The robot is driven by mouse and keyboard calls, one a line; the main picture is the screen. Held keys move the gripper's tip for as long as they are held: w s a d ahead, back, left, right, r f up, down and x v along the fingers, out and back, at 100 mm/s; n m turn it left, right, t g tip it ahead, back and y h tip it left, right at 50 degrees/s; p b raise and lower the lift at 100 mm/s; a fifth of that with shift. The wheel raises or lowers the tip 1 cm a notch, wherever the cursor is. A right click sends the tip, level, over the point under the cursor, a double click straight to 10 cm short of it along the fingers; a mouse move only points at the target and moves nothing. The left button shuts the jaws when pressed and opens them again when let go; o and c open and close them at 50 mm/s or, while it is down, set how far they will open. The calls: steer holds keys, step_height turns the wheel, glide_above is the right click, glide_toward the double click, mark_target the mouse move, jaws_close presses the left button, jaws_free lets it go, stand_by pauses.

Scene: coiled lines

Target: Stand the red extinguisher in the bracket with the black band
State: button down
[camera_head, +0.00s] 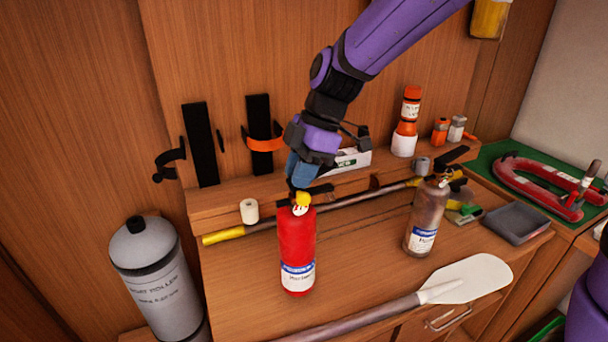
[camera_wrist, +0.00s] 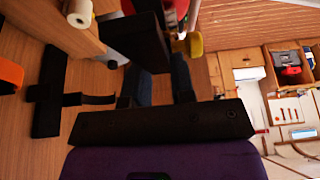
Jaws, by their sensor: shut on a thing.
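The red extinguisher (camera_head: 297,250) is upright over the wooden bench top, with a yellow part at its neck and a blue and white label. My gripper (camera_head: 301,185) is shut on its top from above. I cannot tell whether its base touches the bench. In the wrist view its red body (camera_wrist: 177,7) shows only in part at the top edge, behind the dark top piece. The bracket with the black band (camera_head: 201,145) is an upright black plate on the wall, back left of the extinguisher. The bracket is empty.
Another bracket (camera_head: 260,118) with an orange band stands just right, also empty. A grey-brown extinguisher (camera_head: 426,218) stands right, a paddle (camera_head: 468,280) in front. A grey cylinder (camera_head: 155,275) stands left.

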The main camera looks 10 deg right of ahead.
steer(key=shift+f, duration=1.75)
steer(key=c, duration=1)
jaws_free()
steer(key=shift+f, duration=0.1)
steer(key=shift+o, duration=0.2)
steer(key=v, duration=1.2)
steer(key=shift+a, duration=0.1)
steer(key=shift+s+d+r, duration=0.1)
steer(key=shift+d+r, duration=0.15)
steer(key=shift+d, duration=0.05)
steer(key=s+d+r+m+t+h, duration=0.2)
steer(key=s+d+m+t+h, duration=0.2)
steer(key=s+d+m, duration=1.5)
steer(key=shift+s+d+r+m+t, duration=0.2)
steer(key=shift+s+d+m+t, duration=0.1)
steer(key=shift+m+t, duration=0.85)
